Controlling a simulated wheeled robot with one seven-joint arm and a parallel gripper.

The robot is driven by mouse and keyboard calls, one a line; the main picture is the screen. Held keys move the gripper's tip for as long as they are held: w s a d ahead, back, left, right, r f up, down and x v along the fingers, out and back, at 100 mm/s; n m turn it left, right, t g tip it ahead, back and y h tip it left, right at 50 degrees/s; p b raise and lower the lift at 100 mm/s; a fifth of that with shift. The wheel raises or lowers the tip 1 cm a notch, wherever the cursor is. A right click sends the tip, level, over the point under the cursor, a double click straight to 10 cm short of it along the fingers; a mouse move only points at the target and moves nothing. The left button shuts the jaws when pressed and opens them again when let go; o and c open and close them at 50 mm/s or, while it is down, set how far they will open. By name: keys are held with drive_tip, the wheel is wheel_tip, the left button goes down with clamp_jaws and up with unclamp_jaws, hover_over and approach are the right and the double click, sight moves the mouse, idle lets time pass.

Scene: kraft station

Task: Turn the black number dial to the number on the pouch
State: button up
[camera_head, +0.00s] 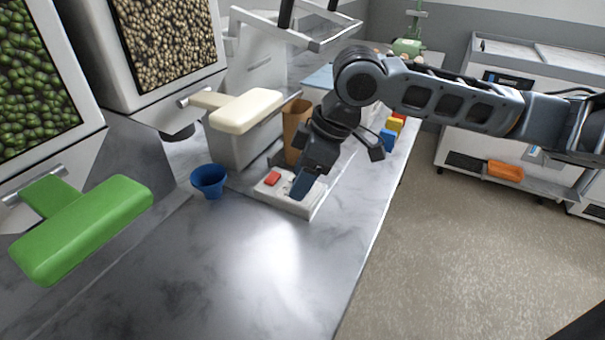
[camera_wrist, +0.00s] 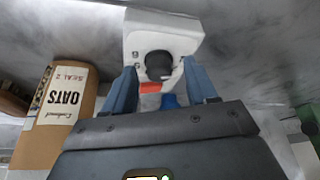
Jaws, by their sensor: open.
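The black number dial (camera_wrist: 158,65) sits on a white control box (camera_wrist: 190,38), with small marks around it that are too small to read. In the head view the box (camera_head: 312,208) stands on the counter and my gripper hides the dial. My gripper (camera_wrist: 160,86) is open, pointing at the box, with one blue finger on each side of the dial in the picture; I cannot tell whether they touch it. The brown pouch (camera_wrist: 62,125) has a white label reading OATS, with smaller print above that seems to say "SEAL 2". The pouch also shows behind my gripper (camera_head: 291,125).
A red button (camera_head: 272,178) is on the box beside my gripper. A blue cup (camera_head: 208,180) stands to the left. Dispensers with green (camera_head: 90,225) and cream (camera_head: 245,112) handles line the left side. The marble counter (camera_head: 260,280) in front is clear.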

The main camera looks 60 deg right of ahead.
drive_tip(key=c, duration=1)
drive_tip(key=shift+m, duration=0.3)
drive_tip(key=m+h, duration=0.1)
drive_tip(key=m, duration=0.2)
drive_tip(key=shift+a+t, duration=0.15)
drive_tip(key=shift+t, duration=0.15)
drive_tip(key=shift+m+h+b, duration=0.4)
drive_tip(key=shift+m+h, duration=0.6)
drive_tip(key=shift+m, duration=1)
drive_tip(key=o, duration=1)
